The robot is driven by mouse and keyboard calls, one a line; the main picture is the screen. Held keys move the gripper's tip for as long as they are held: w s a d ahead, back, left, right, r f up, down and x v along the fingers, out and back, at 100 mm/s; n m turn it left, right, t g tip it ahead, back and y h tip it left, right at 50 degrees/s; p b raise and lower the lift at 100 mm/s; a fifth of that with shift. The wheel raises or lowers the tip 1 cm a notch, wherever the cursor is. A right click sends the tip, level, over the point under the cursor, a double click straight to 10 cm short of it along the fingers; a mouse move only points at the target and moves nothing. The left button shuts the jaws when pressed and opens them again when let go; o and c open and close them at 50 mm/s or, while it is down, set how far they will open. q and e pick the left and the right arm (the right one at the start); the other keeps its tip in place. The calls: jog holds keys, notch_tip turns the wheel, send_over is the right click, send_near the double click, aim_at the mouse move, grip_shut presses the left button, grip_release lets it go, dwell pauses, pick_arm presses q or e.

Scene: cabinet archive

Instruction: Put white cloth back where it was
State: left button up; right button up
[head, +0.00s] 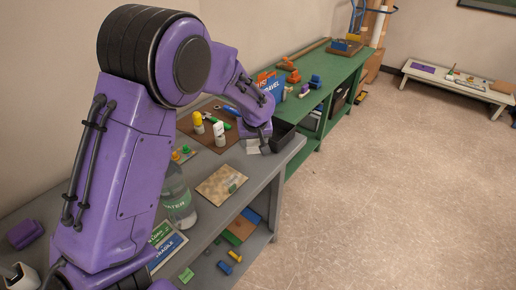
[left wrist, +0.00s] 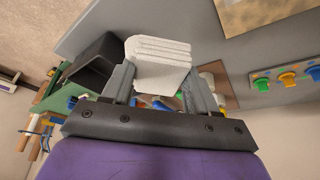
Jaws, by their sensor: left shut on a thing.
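The white cloth (head: 252,147) is a folded stack at the grey table's far end, just below my left gripper (head: 264,134). In the left wrist view the white cloth (left wrist: 158,50) sits between the two fingers of my left gripper (left wrist: 158,84), which is shut on it. Its folded layers face the camera. I cannot tell whether the cloth touches the tabletop. A black open bin (head: 283,136) stands right beside it; the bin also shows in the left wrist view (left wrist: 90,62). My right gripper is not in view.
The grey table (head: 225,212) also holds a patterned board (head: 220,186), a clear water bottle (head: 178,200), and a brown board (head: 205,143) with tools and bottles. A green table (head: 325,84) with several objects adjoins it.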

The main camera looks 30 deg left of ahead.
aim_at(258, 143)
pick_arm(q)
jog(key=w+f, duration=0.3)
jog(key=shift+a+f+p, duration=0.25)
jog(key=shift+p, duration=0.05)
notch_tip(258, 143, down, 3)
jog(key=shift+r, duration=0.2)
jog(key=shift+f, duration=0.2)
jog(key=shift+f, duration=0.1)
jog(key=o, duration=1.2)
jog(key=shift+r, duration=0.3)
jog(key=b+v, duration=0.1)
jog(key=v, duration=1)
jog(key=shift+s+d+r, duration=0.15)
jog(key=shift+d+r, duration=0.05)
jog(key=shift+r, duration=0.1)
